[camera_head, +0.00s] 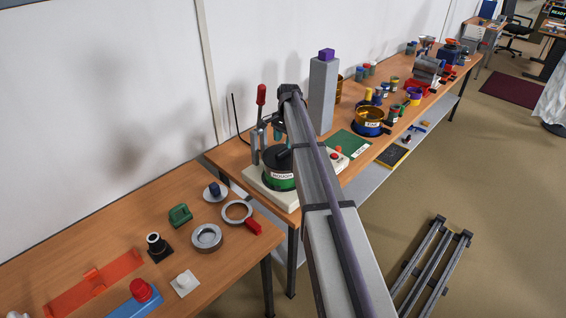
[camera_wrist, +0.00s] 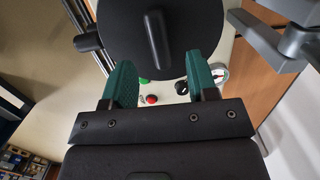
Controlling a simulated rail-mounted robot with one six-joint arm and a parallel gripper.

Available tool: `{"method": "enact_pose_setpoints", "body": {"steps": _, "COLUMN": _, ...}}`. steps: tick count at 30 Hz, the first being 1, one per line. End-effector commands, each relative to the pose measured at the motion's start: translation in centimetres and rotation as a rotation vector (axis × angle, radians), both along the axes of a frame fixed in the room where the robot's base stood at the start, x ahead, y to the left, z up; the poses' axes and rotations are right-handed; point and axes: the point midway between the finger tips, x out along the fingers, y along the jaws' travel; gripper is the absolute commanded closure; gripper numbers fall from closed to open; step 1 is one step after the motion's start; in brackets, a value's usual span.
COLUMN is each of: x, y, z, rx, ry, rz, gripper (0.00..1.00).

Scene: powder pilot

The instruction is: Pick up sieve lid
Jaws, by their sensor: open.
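The sieve lid is a round black disc with a raised bar handle (camera_wrist: 155,40); its lid face (camera_wrist: 115,25) fills the top middle of the wrist view. In the head view it appears to be the dark top (camera_head: 276,157) of the labelled sieve stack (camera_head: 281,184) on a pale machine base. My gripper (camera_wrist: 161,72) is open, with its green fingers apart at the lid's near edge and the handle beyond them, between their lines. Nothing is between the fingers. In the head view my gripper (camera_head: 268,133) is small above the lid, partly hidden by my arm.
A grey clamp post (camera_head: 255,147) and a red-topped lever (camera_head: 261,95) stand close behind the stack. A tall grey column (camera_head: 323,95) stands to the right. The machine base has a red button (camera_wrist: 152,99) and a black knob (camera_wrist: 182,88). Loose rings and parts lie on the left bench (camera_head: 130,237).

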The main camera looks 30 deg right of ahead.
Motion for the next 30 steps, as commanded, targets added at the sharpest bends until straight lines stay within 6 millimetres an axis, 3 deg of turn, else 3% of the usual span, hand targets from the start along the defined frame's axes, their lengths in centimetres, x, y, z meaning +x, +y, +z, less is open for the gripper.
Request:
{"method": "enact_pose_setpoints", "body": {"steps": 7, "x": -0.4, "y": 0.6, "z": -4.8, "rx": 0.0, "ry": 0.0, "rz": 0.001, "gripper": 0.47}}
{"method": "enact_pose_setpoints", "body": {"steps": 15, "x": -0.4, "y": 0.7, "z": -4.8, "rx": 0.0, "ry": 0.0, "rz": 0.001, "gripper": 0.47}}
{"method": "enact_pose_setpoints", "body": {"steps": 30, "x": -0.4, "y": 0.7, "z": -4.8, "rx": 0.0, "ry": 0.0, "rz": 0.001, "gripper": 0.94}}
